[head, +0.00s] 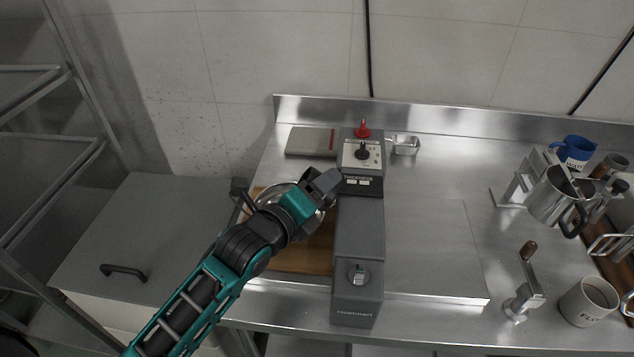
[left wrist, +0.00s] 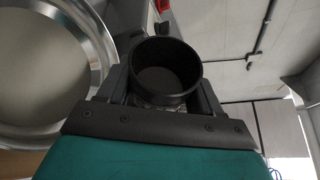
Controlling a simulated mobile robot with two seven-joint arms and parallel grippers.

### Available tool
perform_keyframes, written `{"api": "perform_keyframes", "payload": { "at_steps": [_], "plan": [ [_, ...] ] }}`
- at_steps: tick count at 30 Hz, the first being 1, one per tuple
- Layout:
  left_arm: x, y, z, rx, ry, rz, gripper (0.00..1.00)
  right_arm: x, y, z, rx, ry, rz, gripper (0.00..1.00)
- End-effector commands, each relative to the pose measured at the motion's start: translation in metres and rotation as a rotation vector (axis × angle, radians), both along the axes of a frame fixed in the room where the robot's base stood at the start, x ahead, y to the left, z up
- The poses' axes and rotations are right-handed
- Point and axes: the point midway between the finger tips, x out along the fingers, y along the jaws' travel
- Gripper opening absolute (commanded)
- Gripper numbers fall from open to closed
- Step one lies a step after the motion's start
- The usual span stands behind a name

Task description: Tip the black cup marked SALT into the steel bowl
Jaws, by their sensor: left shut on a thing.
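The black cup (left wrist: 167,97) is between the jaws of my left gripper (left wrist: 163,88), which is shut on it. In the left wrist view its round mouth faces the camera and the inside looks dark grey; I cannot tell whether it holds anything. The SALT mark is not visible. The steel bowl (left wrist: 99,28) fills the left of that view, beside the cup, with a pale, smooth inside. In the head view my left gripper (head: 322,184) is over the bowl (head: 272,190) and hides most of it and the cup. My right gripper is not in view.
The bowl is by a wooden board (head: 305,258), left of a grey machine (head: 358,245) with a red knob. A small steel tray (head: 405,144) and a grey flat box (head: 311,141) stand behind. Mugs, a steel pitcher (head: 553,197) and a hand crank (head: 527,280) are at right.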

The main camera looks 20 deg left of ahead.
Motion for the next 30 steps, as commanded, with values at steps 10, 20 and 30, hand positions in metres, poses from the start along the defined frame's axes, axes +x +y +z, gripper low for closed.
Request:
{"api": "perform_keyframes", "payload": {
  "at_steps": [10, 20, 30],
  "plan": [
    [0.000, 0.003, 0.002, -0.199, -0.030, -0.001, 0.32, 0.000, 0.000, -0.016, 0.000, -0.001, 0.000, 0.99],
    [-0.001, 0.005, 0.003, -0.302, -0.043, -0.002, 0.32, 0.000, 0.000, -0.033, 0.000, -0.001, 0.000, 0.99],
    [-0.001, 0.009, 0.007, -0.455, -0.065, -0.003, 0.32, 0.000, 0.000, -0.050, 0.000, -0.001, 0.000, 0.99]
  ]
}}
